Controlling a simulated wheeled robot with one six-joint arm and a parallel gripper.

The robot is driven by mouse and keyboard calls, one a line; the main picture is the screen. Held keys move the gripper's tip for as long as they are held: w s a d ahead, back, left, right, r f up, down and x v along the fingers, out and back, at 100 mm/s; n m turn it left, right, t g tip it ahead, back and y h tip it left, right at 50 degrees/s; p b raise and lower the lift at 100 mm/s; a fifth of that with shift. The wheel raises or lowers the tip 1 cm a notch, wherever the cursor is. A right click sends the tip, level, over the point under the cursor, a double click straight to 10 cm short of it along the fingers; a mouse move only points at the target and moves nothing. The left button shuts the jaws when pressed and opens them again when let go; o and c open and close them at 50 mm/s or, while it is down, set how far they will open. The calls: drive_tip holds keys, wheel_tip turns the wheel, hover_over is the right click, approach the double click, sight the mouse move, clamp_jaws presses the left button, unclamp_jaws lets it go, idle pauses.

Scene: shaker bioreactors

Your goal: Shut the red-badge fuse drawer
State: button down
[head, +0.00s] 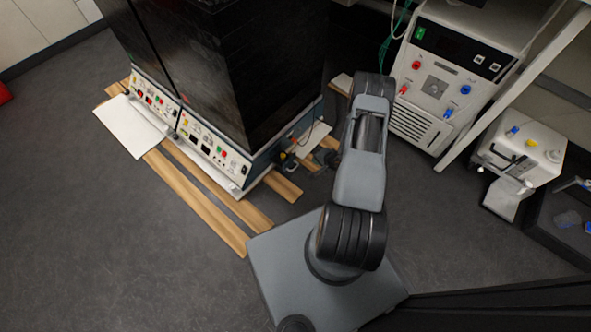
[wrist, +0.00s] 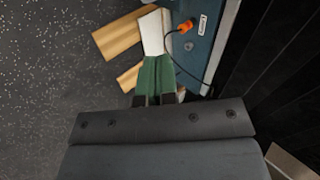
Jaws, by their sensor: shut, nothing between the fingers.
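In the wrist view my gripper (wrist: 156,60) is shut and empty, its green fingers side by side. Its tips are at the near end of a white flat piece (wrist: 155,33), which stands out beside the blue base panel; I cannot tell whether they touch. The head view shows a white piece (head: 314,137) at the cabinet's right side, partly behind my arm. It may be the open drawer, but I can make out no red badge. My gripper's fingers are not clear in the head view.
The black cabinet (head: 240,70) stands on wooden slats (head: 215,203). A white sheet-like panel (head: 130,125) juts out at its left front. An orange connector (wrist: 186,27) with a black cable is on the blue side. A white power unit (head: 435,85) stands to the right. The left floor is clear.

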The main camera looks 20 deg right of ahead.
sight(291, 162)
drive_tip(key=shift+m+y, duration=0.4)
drive_tip(key=b+x, duration=0.2)
drive_tip(key=x, duration=0.2)
drive_tip(key=s+b+x, duration=0.1)
drive_tip(key=b+x, duration=0.1)
drive_tip(key=x, duration=0.3)
drive_tip(key=a+f+b+x, duration=0.1)
drive_tip(key=b+x, duration=0.2)
drive_tip(key=x, duration=0.2)
drive_tip(key=shift+s+a+f, duration=0.1)
drive_tip(key=shift+s, duration=0.2)
drive_tip(key=shift+w+a, duration=0.25)
drive_tip(key=shift+w, duration=0.35)
